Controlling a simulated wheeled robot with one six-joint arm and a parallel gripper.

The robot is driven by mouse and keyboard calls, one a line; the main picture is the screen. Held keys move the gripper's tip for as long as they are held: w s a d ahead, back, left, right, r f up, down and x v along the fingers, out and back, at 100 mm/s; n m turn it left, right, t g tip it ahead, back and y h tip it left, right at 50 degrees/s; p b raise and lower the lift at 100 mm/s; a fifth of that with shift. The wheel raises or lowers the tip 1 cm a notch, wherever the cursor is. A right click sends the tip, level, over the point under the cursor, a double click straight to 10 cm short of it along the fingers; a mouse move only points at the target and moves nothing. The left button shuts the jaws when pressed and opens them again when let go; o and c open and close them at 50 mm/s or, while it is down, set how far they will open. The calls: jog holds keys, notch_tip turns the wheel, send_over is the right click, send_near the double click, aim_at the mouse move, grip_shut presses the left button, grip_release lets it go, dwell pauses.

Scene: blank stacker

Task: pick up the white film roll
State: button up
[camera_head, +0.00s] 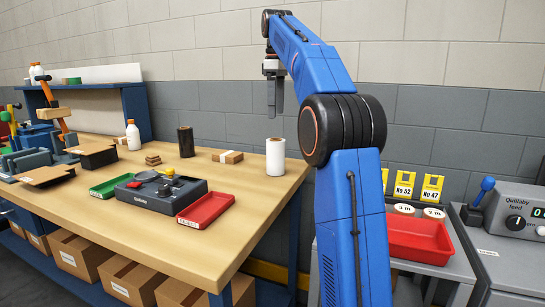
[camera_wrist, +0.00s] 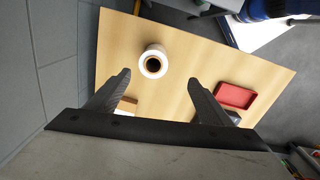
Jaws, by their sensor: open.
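The white film roll (camera_head: 275,158) stands upright on the wooden workbench (camera_head: 225,215), near its right back edge. In the wrist view the white film roll (camera_wrist: 153,62) shows from above, with a dark core hole. My gripper (camera_head: 275,112) hangs above the roll in the head view, pointing down, with a visible gap between them. In the wrist view my gripper (camera_wrist: 155,88) has its two fingers wide apart and nothing between them; the roll lies beyond the fingertips, between their lines. No part of the roll is hidden in the head view.
A small brown box (camera_head: 227,156) and a black roll (camera_head: 186,141) stand left of the white roll. A red tray (camera_head: 206,210), a dark grey scale-like device (camera_head: 154,195) and a green tray (camera_head: 111,186) sit nearer the front. The bench around the roll is mostly clear.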

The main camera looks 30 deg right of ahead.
aim_at(276, 153)
jog(key=f, duration=0.5)
jog(key=w+f, duration=0.1)
jog(key=f, duration=1.1)
jog(key=shift+w+d, duration=0.25)
jog(key=shift+d, duration=0.15)
jog(key=shift+c, duration=0.3)
jog(key=c, duration=1.4)
jog(key=shift+r, duration=0.1)
